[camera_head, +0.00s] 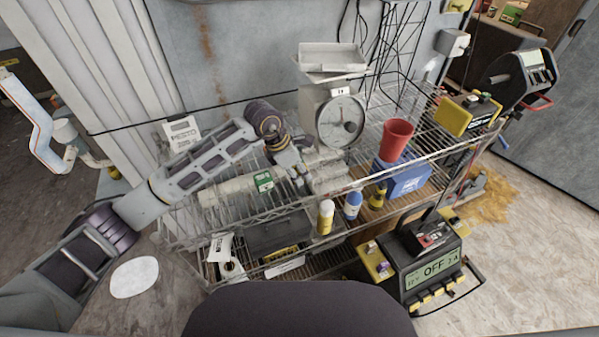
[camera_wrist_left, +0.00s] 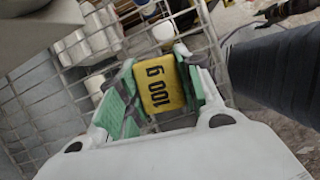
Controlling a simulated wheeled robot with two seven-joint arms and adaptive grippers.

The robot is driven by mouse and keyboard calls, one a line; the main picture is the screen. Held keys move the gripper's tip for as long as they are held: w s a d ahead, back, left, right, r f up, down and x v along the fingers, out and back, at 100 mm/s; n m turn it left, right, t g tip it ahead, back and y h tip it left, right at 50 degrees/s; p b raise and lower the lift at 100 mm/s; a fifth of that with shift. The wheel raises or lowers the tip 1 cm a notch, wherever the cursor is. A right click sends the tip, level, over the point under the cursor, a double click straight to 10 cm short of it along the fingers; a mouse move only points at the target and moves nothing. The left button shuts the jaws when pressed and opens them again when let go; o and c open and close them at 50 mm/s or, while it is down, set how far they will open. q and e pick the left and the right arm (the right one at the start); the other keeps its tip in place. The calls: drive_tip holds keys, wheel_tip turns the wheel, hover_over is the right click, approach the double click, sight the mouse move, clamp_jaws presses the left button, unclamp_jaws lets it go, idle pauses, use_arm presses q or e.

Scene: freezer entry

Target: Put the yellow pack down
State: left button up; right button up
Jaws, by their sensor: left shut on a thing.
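The yellow pack (camera_wrist_left: 158,84), marked "100 g", sits between the green-padded fingers of my left gripper (camera_wrist_left: 163,92) in the left wrist view. The fingers are shut on its two sides, with the wire shelf grid behind it. In the head view my left gripper (camera_head: 296,168) points down over the upper wire shelf (camera_head: 350,178), in front of the scale (camera_head: 340,118). The pack cannot be made out there. Whether it touches the shelf cannot be told. My right gripper is not in view.
White rolls (camera_head: 228,189) lie left of the gripper on the upper shelf. A red cup (camera_head: 396,140) and a blue box (camera_head: 408,180) stand to the right. Bottles (camera_head: 326,217) stand near the front.

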use_arm(q)
drive_tip(key=shift+r, duration=0.15)
drive_tip(key=shift+r, duration=0.55)
wheel_tip(320, 180, up, 7)
drive_tip(key=shift+r+b, duration=0.1)
drive_tip(key=shift+b, duration=0.6)
drive_tip(key=shift+r, duration=0.65)
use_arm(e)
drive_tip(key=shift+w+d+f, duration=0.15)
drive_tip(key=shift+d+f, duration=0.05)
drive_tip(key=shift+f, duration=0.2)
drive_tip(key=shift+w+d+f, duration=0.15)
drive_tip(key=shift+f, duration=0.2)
use_arm(q)
drive_tip(key=shift+r, duration=0.2)
